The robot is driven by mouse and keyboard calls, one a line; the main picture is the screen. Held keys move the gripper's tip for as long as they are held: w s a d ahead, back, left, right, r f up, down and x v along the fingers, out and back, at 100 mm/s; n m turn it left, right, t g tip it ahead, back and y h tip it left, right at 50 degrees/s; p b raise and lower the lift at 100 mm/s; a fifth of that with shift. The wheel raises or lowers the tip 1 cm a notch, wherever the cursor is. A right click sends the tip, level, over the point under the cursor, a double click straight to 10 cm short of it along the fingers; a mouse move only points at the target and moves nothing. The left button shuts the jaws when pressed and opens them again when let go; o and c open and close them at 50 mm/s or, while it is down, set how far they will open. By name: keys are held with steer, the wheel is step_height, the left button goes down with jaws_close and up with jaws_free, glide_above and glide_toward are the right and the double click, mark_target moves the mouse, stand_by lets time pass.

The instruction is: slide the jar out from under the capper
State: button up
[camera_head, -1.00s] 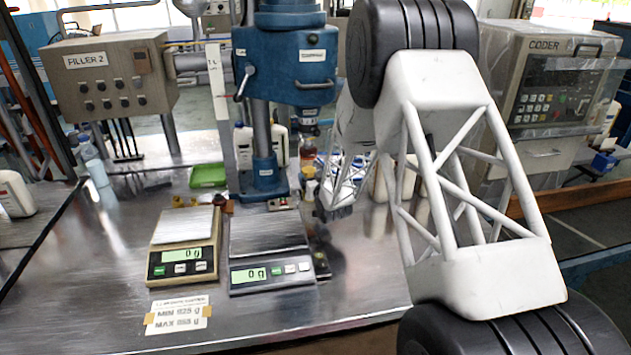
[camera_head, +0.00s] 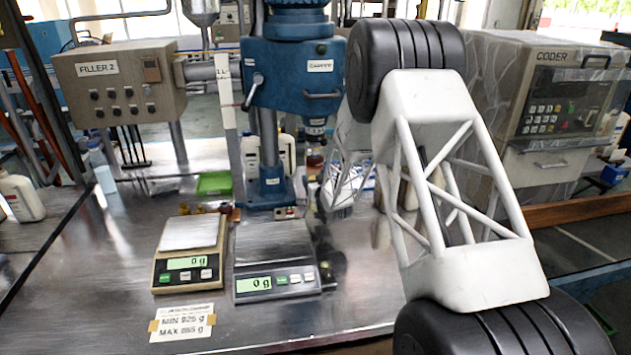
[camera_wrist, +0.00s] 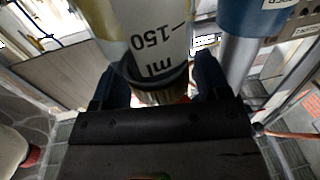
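In the wrist view, a pale, see-through vessel marked "150 ml" (camera_wrist: 155,38), which looks like the jar, stands between the two dark fingers of my gripper (camera_wrist: 160,82). A dark band and a brassy part show at its near end. The fingers lie close on both sides, but I cannot tell whether they press on it. The blue capper (camera_head: 292,75) stands on its column at the back middle in the head view; its blue body (camera_wrist: 248,18) is at the upper right in the wrist view. In the head view my arm hides most of my gripper and the jar.
Two scales reading 0 g, a beige one (camera_head: 187,270) and a grey one (camera_head: 277,283), stand in front of the capper. A green tray (camera_head: 214,183) lies behind them. FILLER 2 (camera_head: 120,80) is at left, CODER (camera_head: 560,90) at right.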

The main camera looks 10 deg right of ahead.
steer(key=c, duration=0.8)
steer(key=shift+s, duration=0.2)
steer(key=shift+s+d, duration=0.1)
steer(key=shift+s, duration=8.45)
steer(key=o, duration=1)
steer(key=shift+o, duration=0.2)
steer(key=shift+r, duration=0.1)
